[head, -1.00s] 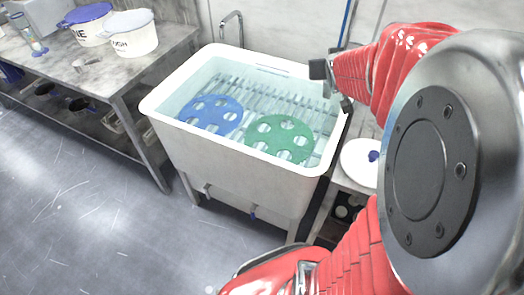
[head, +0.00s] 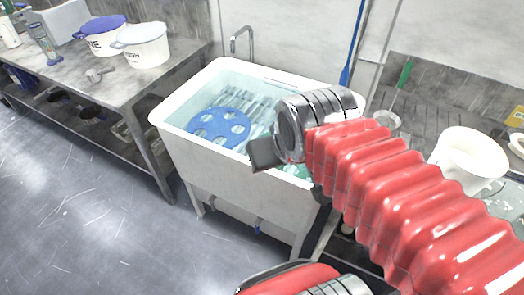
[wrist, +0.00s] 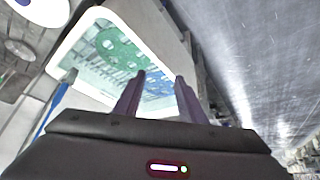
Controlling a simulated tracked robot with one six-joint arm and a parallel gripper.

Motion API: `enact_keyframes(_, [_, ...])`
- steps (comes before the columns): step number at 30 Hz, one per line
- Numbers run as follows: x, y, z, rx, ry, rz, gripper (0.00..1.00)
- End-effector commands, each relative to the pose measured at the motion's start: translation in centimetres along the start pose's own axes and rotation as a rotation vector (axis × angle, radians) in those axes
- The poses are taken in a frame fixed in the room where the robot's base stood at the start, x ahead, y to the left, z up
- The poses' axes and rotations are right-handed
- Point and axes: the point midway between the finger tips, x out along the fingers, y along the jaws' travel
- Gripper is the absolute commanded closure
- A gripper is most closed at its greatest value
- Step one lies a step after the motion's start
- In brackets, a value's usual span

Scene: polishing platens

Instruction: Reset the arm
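My gripper (head: 264,153) is over the front right of the white sink in the head view, with the red-sleeved arm reaching in from the right. In the wrist view its two fingers (wrist: 160,77) stand apart with nothing held between them. A blue platen with round holes (head: 218,127) lies in the water on the left of the sink. A green platen (wrist: 115,48) lies in the sink in the wrist view; in the head view my gripper and wrist hide most of it.
The white sink (head: 180,148) stands between a left bench (head: 120,85) with two labelled tubs and a right counter with a white bucket (head: 468,158). A blue-handled tool (head: 352,50) leans on the wall behind. The floor at front left is clear.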

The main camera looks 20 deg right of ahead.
Motion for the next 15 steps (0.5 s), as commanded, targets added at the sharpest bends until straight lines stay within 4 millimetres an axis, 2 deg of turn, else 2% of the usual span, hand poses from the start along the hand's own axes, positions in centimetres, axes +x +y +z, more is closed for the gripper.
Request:
enact_keyframes(5, [-0.8, -1.5, 2.0, -0.029, -0.036, -0.035, 0.63])
enact_keyframes(15, [-0.8, -1.5, 2.1, -0.03, -0.039, -0.036, 0.63])
